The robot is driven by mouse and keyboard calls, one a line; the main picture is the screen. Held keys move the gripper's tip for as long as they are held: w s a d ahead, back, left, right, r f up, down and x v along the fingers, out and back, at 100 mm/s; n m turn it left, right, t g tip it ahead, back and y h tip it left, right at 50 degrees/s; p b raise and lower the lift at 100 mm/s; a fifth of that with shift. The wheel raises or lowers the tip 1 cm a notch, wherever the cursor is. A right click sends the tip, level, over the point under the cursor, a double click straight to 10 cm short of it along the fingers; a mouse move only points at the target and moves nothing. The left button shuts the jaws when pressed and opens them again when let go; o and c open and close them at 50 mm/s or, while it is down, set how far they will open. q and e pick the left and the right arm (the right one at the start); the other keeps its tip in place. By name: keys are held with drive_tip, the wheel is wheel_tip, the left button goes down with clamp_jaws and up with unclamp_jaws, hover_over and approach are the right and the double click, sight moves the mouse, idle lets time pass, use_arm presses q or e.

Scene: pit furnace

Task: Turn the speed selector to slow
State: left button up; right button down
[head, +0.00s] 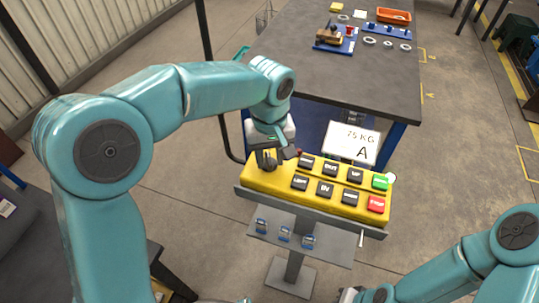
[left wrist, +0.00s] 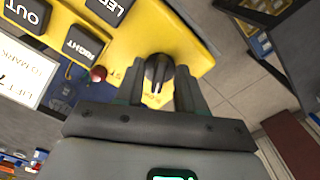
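The speed selector is a black round knob (left wrist: 158,70) on the left end of the yellow control panel (head: 335,183). In the left wrist view its white pointer mark faces down toward my gripper, near partly hidden lettering that I cannot read fully. My left gripper (left wrist: 158,82) is open, with one finger on each side of the knob and a gap showing on both sides. In the head view the left gripper (head: 268,157) is over the panel's left end and partly hides the knob. My right gripper (head: 352,294) is at the bottom edge, mostly cut off.
Black labelled buttons, a green button (head: 380,183) and a red stop button (head: 376,204) fill the panel. A small red knob or lamp (left wrist: 98,74) is close to the left finger. A white sign (head: 351,143) and a grey workbench (head: 345,75) stand behind.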

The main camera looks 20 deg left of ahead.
sight(269, 162)
use_arm(q)
drive_tip(key=shift+s, duration=0.1)
drive_tip(key=shift+r, duration=0.1)
wheel_tip(269, 162, up, 16)
drive_tip(key=p, duration=0.2)
idle(0.7)
